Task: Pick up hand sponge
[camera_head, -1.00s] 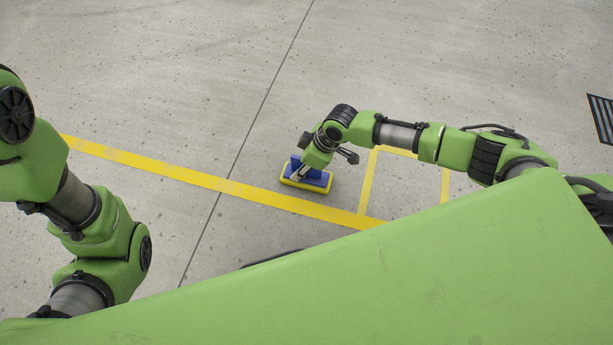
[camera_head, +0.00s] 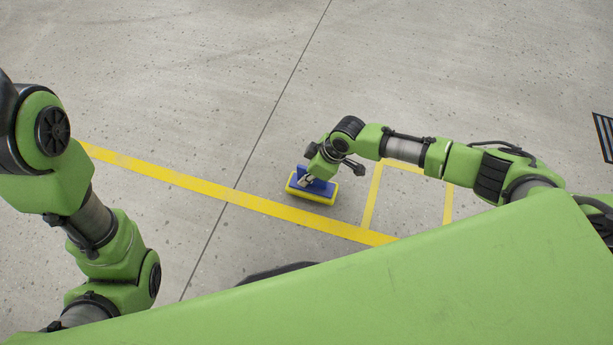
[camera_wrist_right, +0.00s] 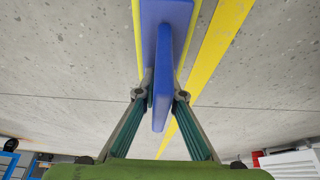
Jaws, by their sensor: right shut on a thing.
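The hand sponge (camera_head: 316,192) has a yellow pad and a blue top with an upright blue grip. It shows in the head view near the middle, just beyond the yellow floor line. My right gripper (camera_head: 308,178) is shut on its blue grip. In the right wrist view the two fingers (camera_wrist_right: 162,95) close on both sides of the blue grip of the sponge (camera_wrist_right: 166,35). I cannot tell for sure whether the sponge is clear of the floor. My left arm shows at the left of the head view, but its gripper is outside the picture.
A yellow line (camera_head: 210,188) crosses the concrete floor, with a yellow marked box (camera_head: 415,168) joined to it on the right. A dark grate (camera_head: 605,135) lies at the far right. The floor beyond the sponge is clear.

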